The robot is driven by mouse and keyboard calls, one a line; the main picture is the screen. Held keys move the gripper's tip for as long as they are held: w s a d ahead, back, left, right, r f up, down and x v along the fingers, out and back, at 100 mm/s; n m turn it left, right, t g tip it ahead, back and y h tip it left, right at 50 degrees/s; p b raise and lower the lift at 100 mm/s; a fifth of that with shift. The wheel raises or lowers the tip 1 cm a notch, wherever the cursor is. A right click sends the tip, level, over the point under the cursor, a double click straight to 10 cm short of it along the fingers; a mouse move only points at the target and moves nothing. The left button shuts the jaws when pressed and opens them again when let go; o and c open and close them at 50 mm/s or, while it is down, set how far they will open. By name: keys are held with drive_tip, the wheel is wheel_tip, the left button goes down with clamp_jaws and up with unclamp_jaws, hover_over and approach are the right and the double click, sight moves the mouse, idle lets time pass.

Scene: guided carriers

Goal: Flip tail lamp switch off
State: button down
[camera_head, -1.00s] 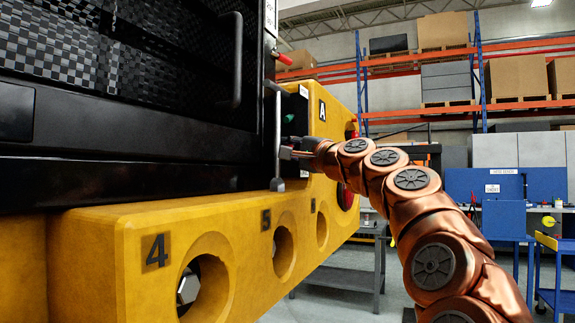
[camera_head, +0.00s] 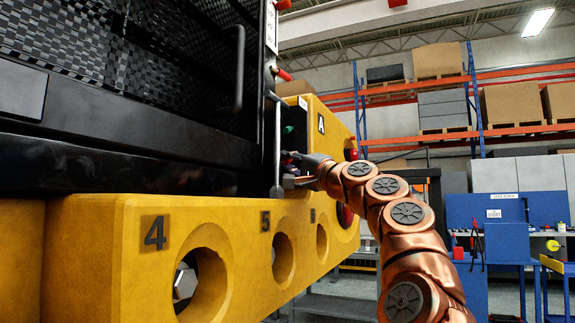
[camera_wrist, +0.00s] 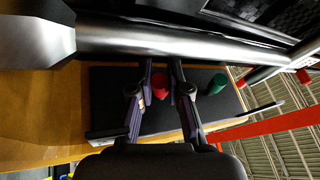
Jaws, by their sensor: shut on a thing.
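The switch panel (camera_wrist: 110,100) is a dark plate on the yellow body, seen in the wrist view. A red switch knob (camera_wrist: 160,82) sits between the two fingers of my gripper (camera_wrist: 160,75), which is shut on it. A green knob (camera_wrist: 217,84) stands apart to the right of the fingers. In the head view my gripper (camera_head: 292,168) is at the panel, below the green knob (camera_head: 288,129); the red knob is hidden there. Which way the switch is set cannot be told.
A grey vertical bar (camera_head: 277,150) stands just left of my gripper. The yellow beam (camera_head: 110,270) with round holes runs along below. Red lamps (camera_head: 346,215) are on its right end. Blue workbenches (camera_head: 520,235) and shelving stand behind, with open floor between.

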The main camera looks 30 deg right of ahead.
sight(289, 162)
drive_tip(key=shift+w+f, duration=0.1)
drive_tip(key=shift+f, duration=0.1)
drive_tip(key=c, duration=1.4)
unclamp_jaws()
drive_tip(key=shift+r, duration=0.1)
drive_tip(key=shift+s+d, duration=0.2)
drive_tip(key=shift+s, duration=0.45)
drive_tip(key=shift+s+f, duration=0.3)
drive_tip(key=shift+s, duration=0.2)
drive_tip(key=shift+v, duration=4.85)
